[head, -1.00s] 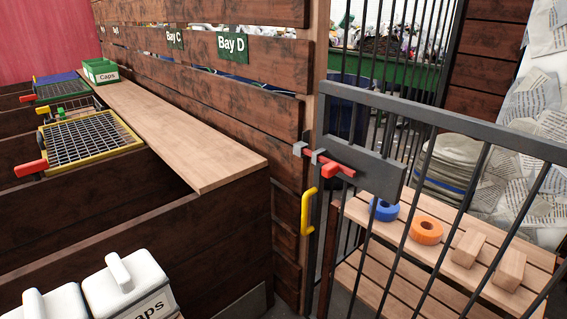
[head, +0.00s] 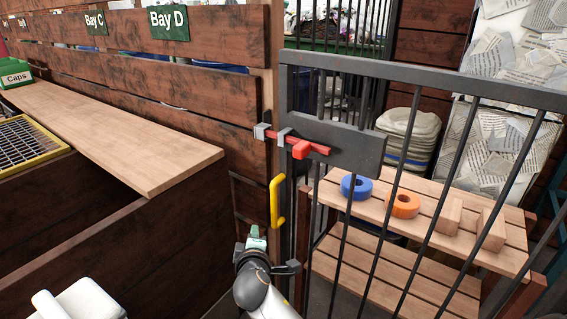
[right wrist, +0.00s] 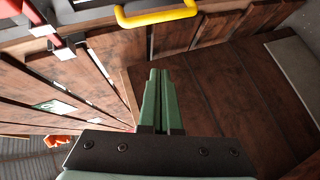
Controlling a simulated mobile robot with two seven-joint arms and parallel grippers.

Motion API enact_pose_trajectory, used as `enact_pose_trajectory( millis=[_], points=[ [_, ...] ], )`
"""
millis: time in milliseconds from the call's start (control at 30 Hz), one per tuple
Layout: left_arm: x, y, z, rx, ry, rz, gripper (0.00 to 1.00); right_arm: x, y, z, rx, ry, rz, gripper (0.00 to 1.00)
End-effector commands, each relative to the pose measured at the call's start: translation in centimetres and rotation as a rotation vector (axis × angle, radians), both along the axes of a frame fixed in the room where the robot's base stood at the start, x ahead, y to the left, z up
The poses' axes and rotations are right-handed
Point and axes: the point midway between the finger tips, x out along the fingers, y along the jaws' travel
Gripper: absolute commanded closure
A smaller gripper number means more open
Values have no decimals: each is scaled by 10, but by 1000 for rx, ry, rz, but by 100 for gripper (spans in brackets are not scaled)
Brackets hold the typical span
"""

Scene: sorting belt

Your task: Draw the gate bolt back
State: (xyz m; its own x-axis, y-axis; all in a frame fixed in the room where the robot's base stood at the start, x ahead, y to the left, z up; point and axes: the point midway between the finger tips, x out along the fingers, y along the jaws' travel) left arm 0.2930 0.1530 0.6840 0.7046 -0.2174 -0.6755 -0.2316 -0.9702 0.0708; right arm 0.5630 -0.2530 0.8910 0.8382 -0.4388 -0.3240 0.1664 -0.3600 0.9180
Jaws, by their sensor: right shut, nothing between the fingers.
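The red gate bolt (head: 320,149) lies across the gap between the wooden post and the dark metal gate (head: 425,75), on the gate's dark plate. Its left end reaches the grey keeper (head: 262,131) on the post, and a red knob (head: 301,150) sticks out from it. The bolt also shows at the upper left of the right wrist view (right wrist: 35,14). A yellow handle (head: 277,202) hangs on the gate below the bolt. My right gripper (head: 256,232) is shut and empty, below the bolt and near the handle's lower end. My left gripper is not in view.
A wooden shelf behind the gate holds a blue ring (head: 355,187), an orange ring (head: 404,204) and two wooden blocks. A wooden counter (head: 120,135) and dark plank walls stand left of the gate.

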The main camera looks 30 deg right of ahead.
Motion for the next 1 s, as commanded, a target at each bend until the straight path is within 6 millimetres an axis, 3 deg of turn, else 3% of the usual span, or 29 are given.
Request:
enact_pose_trajectory(
  millis=[100, 200, 400, 600, 1000],
  points=[
    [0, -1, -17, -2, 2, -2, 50, 22, -14, 50, -150, -49, -83, 100],
    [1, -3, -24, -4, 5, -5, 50, 29, -25, 90, -251, -75, -162, 100],
    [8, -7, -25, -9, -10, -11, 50, 29, -37, 145, -367, -104, -279, 100],
    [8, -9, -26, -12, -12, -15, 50, 27, -40, 161, -396, -109, -316, 100],
    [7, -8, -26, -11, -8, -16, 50, 31, -45, 162, -397, -110, -316, 100]
  ],
)
